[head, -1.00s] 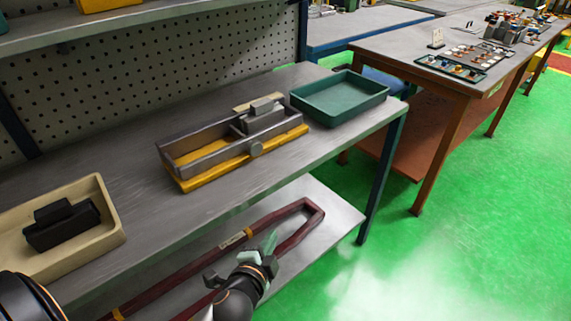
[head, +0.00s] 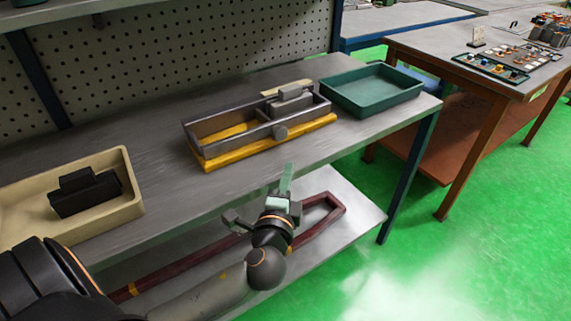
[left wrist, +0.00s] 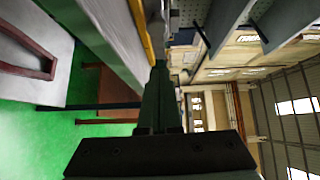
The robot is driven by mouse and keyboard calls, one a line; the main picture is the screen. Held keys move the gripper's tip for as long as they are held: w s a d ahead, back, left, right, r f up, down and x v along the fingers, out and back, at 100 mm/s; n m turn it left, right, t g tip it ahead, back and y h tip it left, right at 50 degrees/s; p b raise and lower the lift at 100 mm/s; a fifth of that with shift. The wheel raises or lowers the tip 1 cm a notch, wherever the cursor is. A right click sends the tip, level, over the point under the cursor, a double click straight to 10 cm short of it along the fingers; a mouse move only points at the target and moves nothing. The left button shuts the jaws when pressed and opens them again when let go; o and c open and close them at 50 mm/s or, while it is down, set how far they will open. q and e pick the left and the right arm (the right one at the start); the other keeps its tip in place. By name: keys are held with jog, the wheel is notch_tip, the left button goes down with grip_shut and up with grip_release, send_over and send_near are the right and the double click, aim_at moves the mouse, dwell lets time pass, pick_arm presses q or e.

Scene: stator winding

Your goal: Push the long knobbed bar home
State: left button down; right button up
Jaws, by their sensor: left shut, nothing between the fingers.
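The grey metal frame (head: 225,135) sits on a yellow base (head: 232,152) on the workbench. A round grey knob (head: 281,132) is on its long front bar (head: 245,141); I cannot tell how far in the bar sits. A grey block (head: 292,99) stands at the frame's right end. My left gripper (head: 286,172) is shut and empty, in front of the bench edge below the knob, apart from the bar. In the left wrist view its fingers (left wrist: 160,72) are together, with the yellow base's edge (left wrist: 141,28) beyond. My right gripper is not in view.
A green tray (head: 370,104) is right of the frame. A cream tray (head: 132,208) with a black block (head: 85,193) is at left. A dark red loop (head: 325,225) lies on the lower shelf (head: 362,218). Bare bench (head: 165,190) lies between the cream tray and frame.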

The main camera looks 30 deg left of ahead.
aim_at(279, 135)
pick_arm(q)
jog(key=x, duration=0.7)
jog(key=shift+w+a+r, duration=0.15)
jog(key=shift+w, duration=0.1)
jog(key=w+a, duration=0.1)
jog(key=a, duration=0.2)
jog(key=shift+w, duration=0.35)
jog(key=shift+w+a, duration=0.15)
jog(key=shift+a, duration=0.3)
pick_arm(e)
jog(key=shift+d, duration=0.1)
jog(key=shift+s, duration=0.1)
pick_arm(q)
jog(key=shift+w+a, duration=0.25)
jog(key=shift+a, duration=0.3)
jog(key=shift+w+a, duration=0.2)
jog(key=shift+a, duration=0.4)
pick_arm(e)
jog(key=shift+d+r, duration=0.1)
pick_arm(q)
jog(key=shift+a, duration=0.1)
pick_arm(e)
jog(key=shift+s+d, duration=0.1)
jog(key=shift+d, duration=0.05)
